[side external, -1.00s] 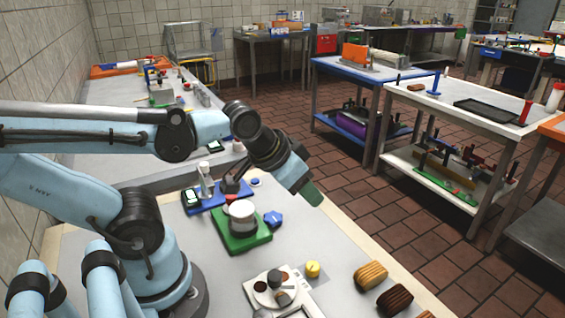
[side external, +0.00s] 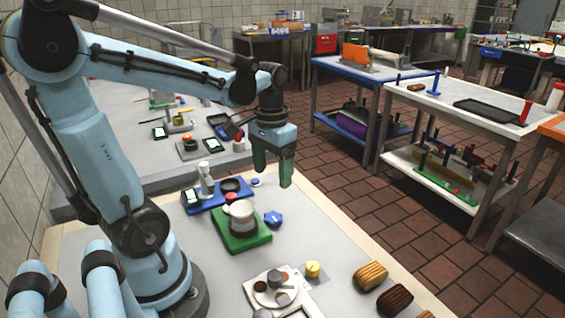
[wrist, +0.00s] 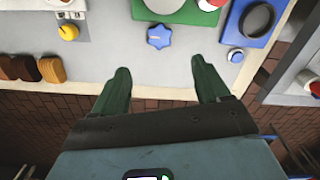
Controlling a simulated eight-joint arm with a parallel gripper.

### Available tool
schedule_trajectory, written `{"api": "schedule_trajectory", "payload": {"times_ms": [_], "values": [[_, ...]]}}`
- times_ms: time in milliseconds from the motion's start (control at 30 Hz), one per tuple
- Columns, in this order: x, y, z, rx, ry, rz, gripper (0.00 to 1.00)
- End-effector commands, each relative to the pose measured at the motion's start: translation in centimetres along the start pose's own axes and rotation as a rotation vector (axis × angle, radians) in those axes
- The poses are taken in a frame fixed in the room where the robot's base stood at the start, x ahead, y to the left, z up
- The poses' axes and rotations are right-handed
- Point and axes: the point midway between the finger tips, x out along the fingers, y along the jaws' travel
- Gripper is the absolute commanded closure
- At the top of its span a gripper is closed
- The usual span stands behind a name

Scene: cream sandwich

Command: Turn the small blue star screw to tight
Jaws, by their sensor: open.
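The small blue star screw (side external: 273,218) sits at the right side of a green base (side external: 240,246) that holds a white and grey cylinder (side external: 242,216). In the wrist view the star screw (wrist: 160,36) lies at upper centre, ahead of the fingertips, with its lobes facing the camera. My gripper (side external: 273,180) points down, above the table's far edge and apart from the screw. In the wrist view its green fingers (wrist: 160,68) are spread wide with nothing between them. Which way the screw is turned cannot be told.
A blue tray (side external: 220,204) with a white bottle and a dark ring stands behind the green base. A small blue and white button (side external: 255,182) is near it. A yellow knob (side external: 313,268) and ridged brown blocks (side external: 370,276) lie in front. The table between is clear.

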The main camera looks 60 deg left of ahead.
Motion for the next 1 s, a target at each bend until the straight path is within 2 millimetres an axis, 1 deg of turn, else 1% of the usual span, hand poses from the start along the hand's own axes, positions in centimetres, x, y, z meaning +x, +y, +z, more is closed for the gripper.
{"api": "schedule_trajectory", "payload": {"times_ms": [700,900,1000], "values": [[8.5,0.1,-0.1,0.001,0.004,0.0,0.25],[10.4,0.1,-0.1,0.001,0.004,0.0,0.25],[11.1,0.1,-0.1,0.001,0.004,0.0,0.25]]}}
